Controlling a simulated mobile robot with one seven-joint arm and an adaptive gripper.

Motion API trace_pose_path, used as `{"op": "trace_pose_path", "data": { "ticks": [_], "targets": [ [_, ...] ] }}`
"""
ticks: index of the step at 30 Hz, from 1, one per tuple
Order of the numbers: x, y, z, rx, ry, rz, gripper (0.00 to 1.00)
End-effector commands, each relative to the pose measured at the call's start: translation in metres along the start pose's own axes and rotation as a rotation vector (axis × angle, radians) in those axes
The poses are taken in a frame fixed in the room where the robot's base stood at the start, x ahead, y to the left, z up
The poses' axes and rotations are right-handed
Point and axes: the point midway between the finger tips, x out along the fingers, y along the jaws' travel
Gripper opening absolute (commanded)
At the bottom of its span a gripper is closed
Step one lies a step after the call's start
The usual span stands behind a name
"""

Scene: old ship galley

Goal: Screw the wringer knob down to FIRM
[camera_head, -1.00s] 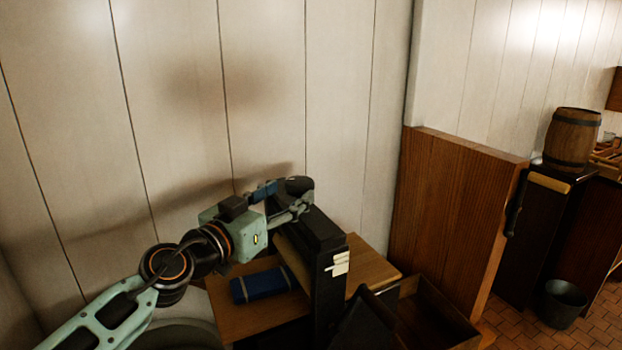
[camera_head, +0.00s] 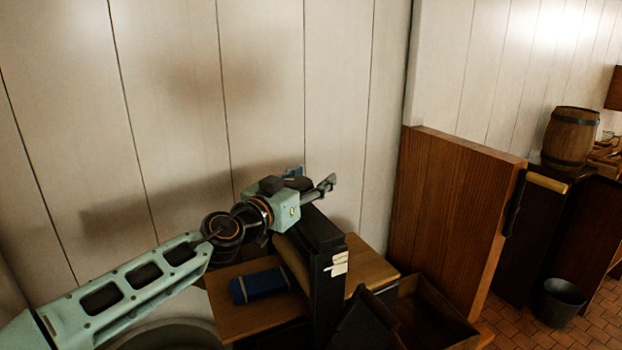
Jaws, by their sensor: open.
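The wringer (camera_head: 322,262) is a dark upright frame on a wooden bench, with white marks (camera_head: 338,264) on its right side. Its dark rounded top, which looks like the knob (camera_head: 298,184), shows only in part behind my gripper. My gripper (camera_head: 332,183) is open, its fingers pointing right above the top of the wringer. I see nothing between the fingers. I cannot tell whether the gripper touches the knob, and I cannot read any setting on the wringer.
A folded blue cloth (camera_head: 262,286) lies on the wooden board (camera_head: 232,318) left of the wringer. An open wooden box (camera_head: 432,318) stands to the right, before a tall wooden panel (camera_head: 455,220). A barrel (camera_head: 570,140) and a bucket (camera_head: 560,302) are farther right. The pale wall is close behind.

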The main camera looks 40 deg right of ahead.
Motion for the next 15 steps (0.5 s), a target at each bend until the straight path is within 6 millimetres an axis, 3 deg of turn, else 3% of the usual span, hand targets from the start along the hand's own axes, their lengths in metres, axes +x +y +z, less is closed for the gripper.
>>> {"op": "trace_pose_path", "data": {
  "ticks": [3, 15],
  "targets": [
    [-0.0002, -0.0001, 0.0, 0.0, 0.0, 0.0, 0.53],
    [-0.0005, -0.0001, 0.0003, 0.0, -0.001, 0.0, 0.13]
  ]
}}
